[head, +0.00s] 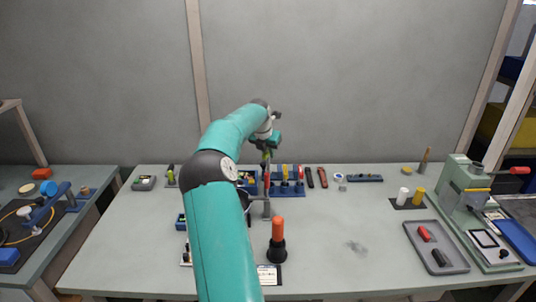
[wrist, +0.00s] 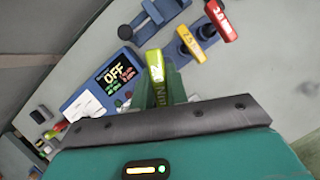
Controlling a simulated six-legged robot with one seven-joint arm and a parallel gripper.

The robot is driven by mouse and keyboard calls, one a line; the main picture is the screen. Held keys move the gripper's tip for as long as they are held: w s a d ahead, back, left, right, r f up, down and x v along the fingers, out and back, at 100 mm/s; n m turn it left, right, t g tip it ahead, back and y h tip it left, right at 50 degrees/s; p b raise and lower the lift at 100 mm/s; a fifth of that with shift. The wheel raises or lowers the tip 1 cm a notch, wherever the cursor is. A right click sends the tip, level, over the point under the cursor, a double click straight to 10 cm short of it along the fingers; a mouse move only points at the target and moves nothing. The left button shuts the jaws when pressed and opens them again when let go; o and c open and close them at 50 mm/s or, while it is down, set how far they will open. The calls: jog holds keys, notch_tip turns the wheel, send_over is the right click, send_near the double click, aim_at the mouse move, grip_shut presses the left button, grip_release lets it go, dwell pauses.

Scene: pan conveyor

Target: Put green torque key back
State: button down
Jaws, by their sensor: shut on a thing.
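My gripper (head: 267,148) is over the back middle of the workbench, its jaws shut on the green torque key. In the wrist view my gripper (wrist: 160,85) has the green key (wrist: 155,66) upright between its fingers. In the head view only a small bit of the green key (head: 265,157) shows below the jaws. The blue key rack (head: 290,191) is just below and to the right of it, holding a yellow key (wrist: 191,42) and a red key (wrist: 221,20). The green key's lower end is hidden, so I cannot tell whether it touches the rack.
A blue tester with an OFF display (wrist: 104,80) is close left of my gripper. An orange-handled tool (head: 278,230) stands upright in front. A grey tray (head: 436,247) and a green press (head: 470,205) are at right. The bench between is mostly clear.

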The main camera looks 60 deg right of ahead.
aim_at(269, 168)
jog(key=shift+s+d+f, duration=0.1)
jog(key=shift+d+f, duration=0.15)
jog(key=shift+d, duration=0.3)
jog(key=shift+s+d+f, duration=0.1)
jog(key=shift+d+f, duration=0.1)
jog(key=shift+d, duration=0.3)
jog(key=shift+a+r, duration=0.1)
jog(key=shift+a, duration=0.25)
jog(key=shift+w+a+f, duration=0.1)
jog(key=shift+f, duration=0.1)
jog(key=shift+d+f, duration=0.2)
jog(key=shift+f, duration=0.3)
jog(key=shift+a+f, duration=0.2)
jog(key=shift+f, duration=0.35)
jog(key=shift+d+f, duration=0.1)
jog(key=shift+f, duration=0.75)
jog(key=shift+f, duration=2.25)
jog(key=c, duration=1.3)
grip_release()
